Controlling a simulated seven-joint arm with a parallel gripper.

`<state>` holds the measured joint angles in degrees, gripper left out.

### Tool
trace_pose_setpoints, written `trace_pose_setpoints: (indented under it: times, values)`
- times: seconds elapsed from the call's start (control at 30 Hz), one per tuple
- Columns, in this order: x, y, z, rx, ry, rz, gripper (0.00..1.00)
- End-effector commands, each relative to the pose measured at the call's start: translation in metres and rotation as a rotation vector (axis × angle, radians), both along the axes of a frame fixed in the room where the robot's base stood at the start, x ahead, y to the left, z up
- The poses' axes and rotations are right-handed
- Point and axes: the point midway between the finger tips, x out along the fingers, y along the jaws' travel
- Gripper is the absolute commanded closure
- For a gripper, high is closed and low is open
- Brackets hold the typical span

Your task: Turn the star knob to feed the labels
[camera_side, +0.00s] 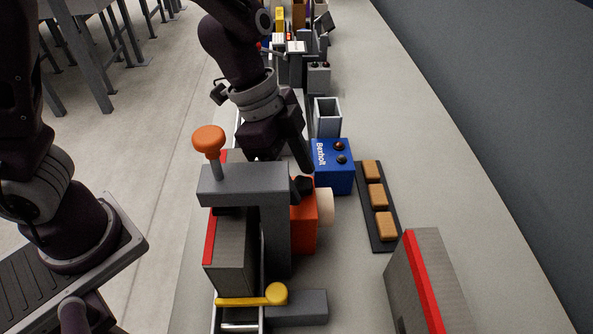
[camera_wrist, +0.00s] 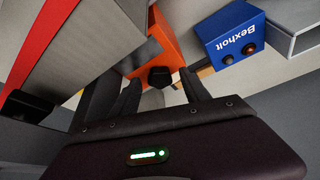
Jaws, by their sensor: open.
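A black star knob (camera_side: 302,186) sits on an orange box (camera_side: 302,232) behind the grey clamp frame. It also shows in the wrist view (camera_wrist: 159,77), against the box's orange face (camera_wrist: 153,47). A cream roll (camera_side: 326,207) sticks out of the box's right side. My gripper (camera_side: 301,168) is just above and behind the knob in the side view. In the wrist view my gripper (camera_wrist: 161,82) is open, with its fingers apart on either side of the knob. I cannot tell whether a finger touches it.
A blue Bexholt box (camera_side: 332,166) with two buttons stands close right of my gripper. A grey clamp frame (camera_side: 243,184) with an orange-topped knob (camera_side: 208,140) stands in front. A dark tray (camera_side: 375,237) with tan blocks lies right, beside free bench.

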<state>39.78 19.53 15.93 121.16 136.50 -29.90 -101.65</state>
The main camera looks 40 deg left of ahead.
Motion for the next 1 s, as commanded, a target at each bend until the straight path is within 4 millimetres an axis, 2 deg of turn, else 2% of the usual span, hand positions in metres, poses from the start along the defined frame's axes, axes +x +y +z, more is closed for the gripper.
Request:
trace_pose_setpoints:
  times: [0.1, 0.3, 0.4, 0.77, 1.0]
  values:
    - [0.0, 0.0, 0.0003, 0.0, 0.0, 0.0, 0.46]
    - [0.0, 0.0, 0.0006, -0.001, 0.0, 0.0, 0.85]
    - [0.0, 0.0001, 0.0007, -0.001, 0.0, 0.0, 1.0]
    - [0.0009, 0.0008, 0.0007, -0.001, 0.0, -0.063, 1.0]
    - [0.0029, 0.0011, 0.0008, -0.001, 0.0, -0.238, 1.0]
